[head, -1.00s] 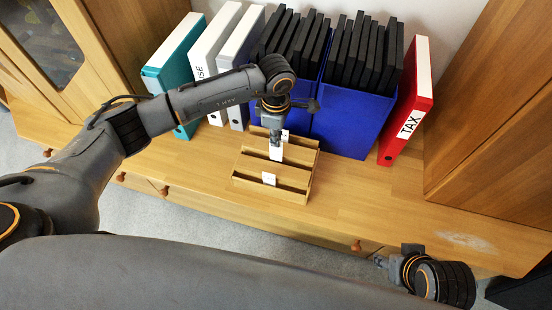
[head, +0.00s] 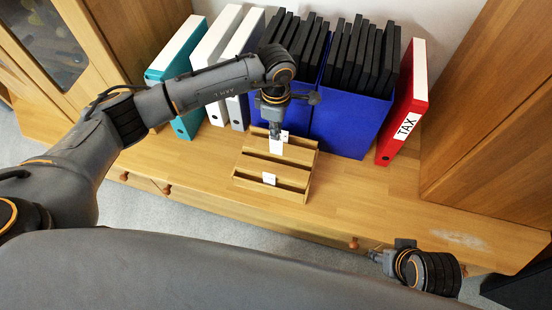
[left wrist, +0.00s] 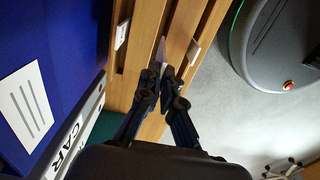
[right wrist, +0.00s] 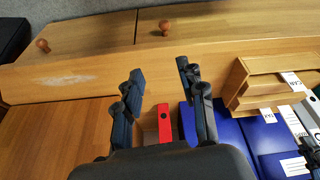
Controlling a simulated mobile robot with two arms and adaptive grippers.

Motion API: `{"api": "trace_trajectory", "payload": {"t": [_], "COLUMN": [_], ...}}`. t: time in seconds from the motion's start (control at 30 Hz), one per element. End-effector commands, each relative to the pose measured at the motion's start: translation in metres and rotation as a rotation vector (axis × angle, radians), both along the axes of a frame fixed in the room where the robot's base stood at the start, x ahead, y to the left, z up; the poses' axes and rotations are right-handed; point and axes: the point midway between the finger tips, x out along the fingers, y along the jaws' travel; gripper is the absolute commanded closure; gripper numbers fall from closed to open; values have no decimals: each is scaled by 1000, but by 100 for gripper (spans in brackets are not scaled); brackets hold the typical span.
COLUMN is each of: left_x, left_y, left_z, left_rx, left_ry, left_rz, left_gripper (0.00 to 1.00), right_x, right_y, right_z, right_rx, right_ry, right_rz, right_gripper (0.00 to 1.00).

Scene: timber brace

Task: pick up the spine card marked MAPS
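A wooden card rack (head: 243,178) with stepped slots stands on the cabinet top. My left gripper (head: 276,134) is over its back part, shut on a small white spine card (head: 276,147). In the left wrist view the left fingertips (left wrist: 165,70) are close together with the pale card (left wrist: 160,50) between them. I cannot read its marking, so I cannot tell whether it says MAPS. Another white card (head: 269,178) sits in the front slot, and one (head: 285,136) shows behind the held card. My right gripper (right wrist: 160,78) is open and empty near the cabinet's front edge.
Blue boxes (head: 345,125) full of black folders stand close behind the rack. Teal (head: 180,128), white and grey binders stand to their left, a red TAX binder (head: 408,100) to their right. The cabinet top (head: 350,190) right of the rack is clear.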

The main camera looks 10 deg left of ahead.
Motion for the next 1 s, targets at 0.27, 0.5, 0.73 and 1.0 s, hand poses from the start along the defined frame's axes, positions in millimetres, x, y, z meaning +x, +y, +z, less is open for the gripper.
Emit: {"api": "trace_trajectory", "payload": {"t": [0.27,0.5,0.73,1.0], "left_x": [0,0,0,0], "left_y": [0,0,0,0], "left_z": [8,14,15,15], "left_rx": [0,0,1,0], "left_ry": [0,0,0,0], "left_rz": [0,0,0,0], "left_gripper": [100,100,100,100], "right_x": [3,3,5,7], "right_y": [1,1,1,1], "right_z": [-16,-31,-41,-40], "right_rx": [-2,-2,-4,-4], "right_ry": [11,22,29,23], "right_rz": [3,5,7,7], "right_gripper": [60,60,60,60]}}
